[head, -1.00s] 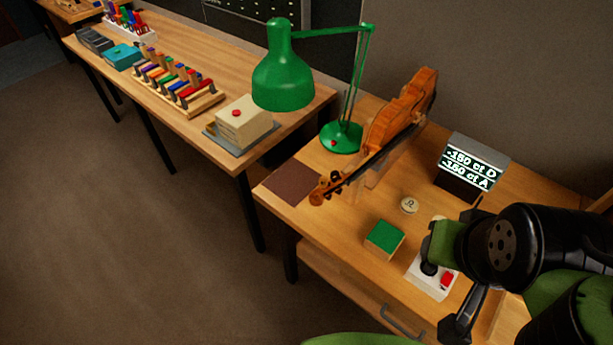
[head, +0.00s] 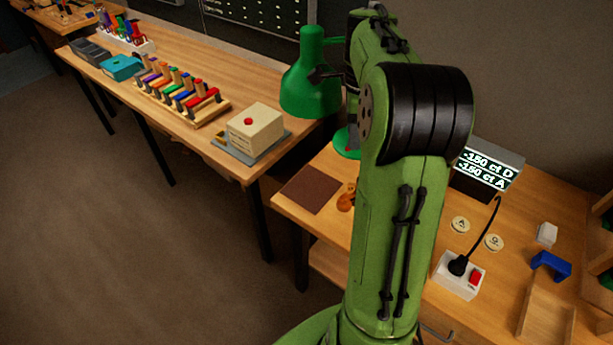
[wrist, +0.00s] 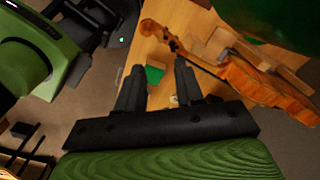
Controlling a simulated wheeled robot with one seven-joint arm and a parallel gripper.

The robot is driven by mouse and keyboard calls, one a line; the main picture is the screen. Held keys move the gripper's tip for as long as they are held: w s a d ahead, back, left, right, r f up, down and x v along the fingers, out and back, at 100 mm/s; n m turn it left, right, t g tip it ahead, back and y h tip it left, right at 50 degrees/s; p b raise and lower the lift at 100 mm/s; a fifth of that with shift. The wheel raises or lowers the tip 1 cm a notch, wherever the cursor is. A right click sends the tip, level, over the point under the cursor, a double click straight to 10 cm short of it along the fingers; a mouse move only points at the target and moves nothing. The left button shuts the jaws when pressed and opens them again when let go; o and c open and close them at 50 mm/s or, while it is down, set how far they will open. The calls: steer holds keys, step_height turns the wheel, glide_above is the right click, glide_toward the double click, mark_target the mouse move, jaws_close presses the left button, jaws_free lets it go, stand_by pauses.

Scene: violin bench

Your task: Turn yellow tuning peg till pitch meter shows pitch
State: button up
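The violin (wrist: 268,84) lies at the right of the wrist view, with its dark pegs and scroll (wrist: 168,40) toward the upper middle. I cannot pick out the yellow peg. In the head view my arm hides most of the violin; only a bit of the scroll (head: 345,199) shows. The pitch meter (head: 484,172) reads -150 ct D and -150 ct A. My gripper (wrist: 160,74) is open and empty, its two dark fingers apart above the bench. A green-topped block (wrist: 154,75) shows between them, farther down.
The green lamp (head: 308,85) stands close to my arm; its green shade (wrist: 270,15) also fills the wrist view's top right. A brown mat (head: 311,190) lies left.

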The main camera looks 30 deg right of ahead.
mark_target(348, 184)
steer(key=f+b, duration=0.1)
steer(key=f, duration=0.7)
steer(key=f+b, duration=0.1)
steer(key=f, duration=0.6)
steer(key=shift+s+d+f, duration=0.1)
steer(key=shift+s+f, duration=0.1)
steer(key=shift+f, duration=0.2)
jaws_close()
